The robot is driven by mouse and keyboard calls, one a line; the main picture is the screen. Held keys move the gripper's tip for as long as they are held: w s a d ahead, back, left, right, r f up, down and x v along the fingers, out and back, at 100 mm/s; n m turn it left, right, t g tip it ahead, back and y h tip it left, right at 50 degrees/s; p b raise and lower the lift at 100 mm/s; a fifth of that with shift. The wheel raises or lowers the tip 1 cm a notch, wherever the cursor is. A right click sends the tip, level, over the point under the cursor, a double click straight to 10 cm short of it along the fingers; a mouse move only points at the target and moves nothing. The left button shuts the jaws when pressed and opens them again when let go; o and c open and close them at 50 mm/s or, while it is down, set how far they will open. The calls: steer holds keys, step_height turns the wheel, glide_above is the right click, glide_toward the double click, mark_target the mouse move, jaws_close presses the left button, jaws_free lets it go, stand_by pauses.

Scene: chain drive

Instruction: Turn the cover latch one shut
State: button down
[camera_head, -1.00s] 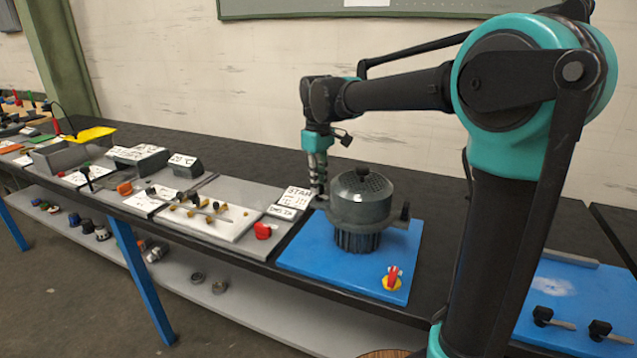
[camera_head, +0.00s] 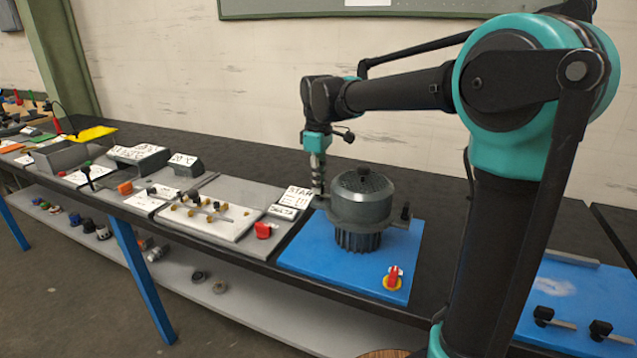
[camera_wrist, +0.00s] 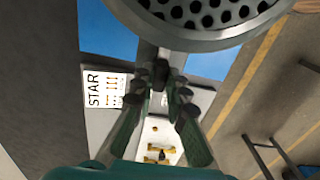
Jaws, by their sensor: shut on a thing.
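The dark grey round cover (camera_head: 362,202), with a perforated top, stands upright over a ribbed body on the blue plate. It also shows in the wrist view (camera_wrist: 215,32). My gripper (camera_head: 317,190) is at the cover's left side, pointing down. In the wrist view, my gripper's fingers (camera_wrist: 160,97) are on either side of a small dark latch (camera_wrist: 161,73) beside the cover's rim, and are shut on it. The fingers partly hide this latch, so its exact angle is hard to tell. A second dark latch (camera_head: 405,212) stands at the cover's right side.
The blue plate (camera_head: 300,252) bears a red and yellow knob (camera_head: 393,279) at its front right. A white label card (camera_head: 292,198) lies left of my gripper. Further left is a grey panel with small parts and a red piece (camera_head: 263,230). The black bench behind the cover is clear.

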steer(key=c, duration=1.8)
jaws_free()
step_height(320, 180, up, 12)
